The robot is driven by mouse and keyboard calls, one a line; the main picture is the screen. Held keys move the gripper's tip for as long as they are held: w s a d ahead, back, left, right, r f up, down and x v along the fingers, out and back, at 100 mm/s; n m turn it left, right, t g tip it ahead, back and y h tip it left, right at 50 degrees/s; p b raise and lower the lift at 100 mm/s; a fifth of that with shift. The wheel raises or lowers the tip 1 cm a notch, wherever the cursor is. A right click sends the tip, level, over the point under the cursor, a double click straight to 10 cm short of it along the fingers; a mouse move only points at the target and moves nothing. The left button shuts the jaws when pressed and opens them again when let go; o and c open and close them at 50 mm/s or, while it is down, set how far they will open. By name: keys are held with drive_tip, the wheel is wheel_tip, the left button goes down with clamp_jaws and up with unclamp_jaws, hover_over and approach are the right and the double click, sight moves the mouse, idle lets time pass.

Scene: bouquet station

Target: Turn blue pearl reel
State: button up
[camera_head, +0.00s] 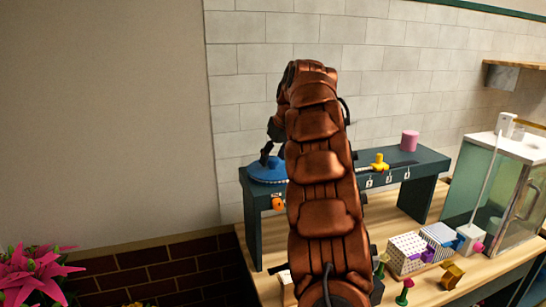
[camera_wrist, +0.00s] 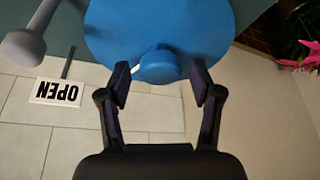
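The blue reel (camera_head: 268,172) is a round disc lying on the left end of the dark shelf stand (camera_head: 430,165). In the wrist view the blue reel (camera_wrist: 205,32) fills the upper middle, with a raised round blue knob (camera_wrist: 159,66) on it. My gripper (camera_wrist: 160,82) is open, with one finger on each side of the knob and a visible gap on both sides. In the head view my gripper (camera_head: 267,155) is just above the reel, and my arm hides the middle of the stand.
A yellow piece (camera_head: 379,162) and a pink cylinder (camera_head: 409,140) stand on the stand. Patterned boxes (camera_head: 408,254) and small flowers are on the wooden table. A glass case (camera_head: 497,190) is at right. An OPEN sign (camera_wrist: 59,92) and a grey knob (camera_wrist: 22,48) show in the wrist view.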

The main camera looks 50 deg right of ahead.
clamp_jaws()
idle(0.3)
